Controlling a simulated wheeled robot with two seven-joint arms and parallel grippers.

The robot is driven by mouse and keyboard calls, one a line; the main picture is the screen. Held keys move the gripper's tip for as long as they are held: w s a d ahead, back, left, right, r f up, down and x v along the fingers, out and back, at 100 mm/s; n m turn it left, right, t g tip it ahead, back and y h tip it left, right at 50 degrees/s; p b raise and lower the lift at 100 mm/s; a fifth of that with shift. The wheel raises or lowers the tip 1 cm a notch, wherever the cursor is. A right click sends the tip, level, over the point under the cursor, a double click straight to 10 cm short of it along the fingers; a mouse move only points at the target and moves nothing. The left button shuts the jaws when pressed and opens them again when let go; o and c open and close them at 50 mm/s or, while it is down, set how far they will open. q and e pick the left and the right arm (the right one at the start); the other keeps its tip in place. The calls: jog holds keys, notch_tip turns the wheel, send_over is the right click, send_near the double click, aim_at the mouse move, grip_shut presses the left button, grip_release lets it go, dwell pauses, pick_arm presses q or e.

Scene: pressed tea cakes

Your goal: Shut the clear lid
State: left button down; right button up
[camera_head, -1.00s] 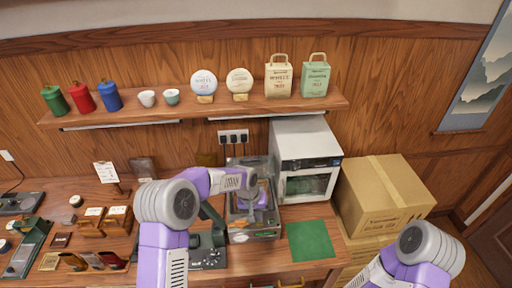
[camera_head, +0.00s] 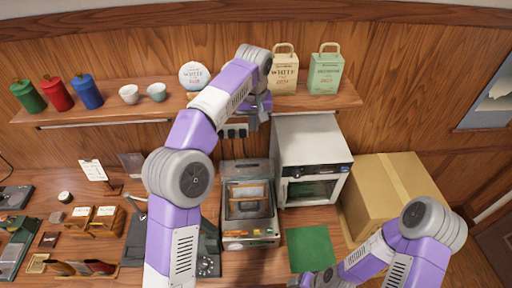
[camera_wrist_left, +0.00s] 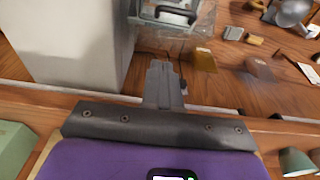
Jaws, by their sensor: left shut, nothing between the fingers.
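The machine with the clear lid (camera_head: 245,172) stands on the bench at the middle of the head view. The clear pane also shows at the top of the wrist view (camera_wrist_left: 178,42), with a black handle (camera_wrist_left: 172,13) just beyond it. The lid looks raised at the machine's back, but its exact angle is hard to tell. My left gripper (camera_head: 259,112) is up in front of the shelf edge, above and behind the machine, apart from the lid. In the left wrist view its fingers (camera_wrist_left: 163,85) are together and empty.
A white oven-like cabinet (camera_head: 311,130) stands right of the machine, with a green mat (camera_head: 310,249) in front. A cardboard box (camera_head: 392,190) is farther right. The wall shelf (camera_head: 180,106) holds canisters, cups and bags near my left arm. Small wooden items lie left.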

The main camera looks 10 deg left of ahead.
pick_arm(q)
jog(key=b, duration=0.1)
send_over(254, 170)
jog(key=w, duration=0.2)
jog(key=f, duration=1)
jog(key=shift+a, duration=0.4)
jog(key=shift+s+d+f, duration=0.15)
jog(key=shift+s+f, duration=0.4)
jog(key=shift+s+d+f, duration=0.1)
jog(key=shift+s+f, duration=0.35)
jog(key=shift+f, duration=0.25)
jog(key=shift+d, duration=0.1)
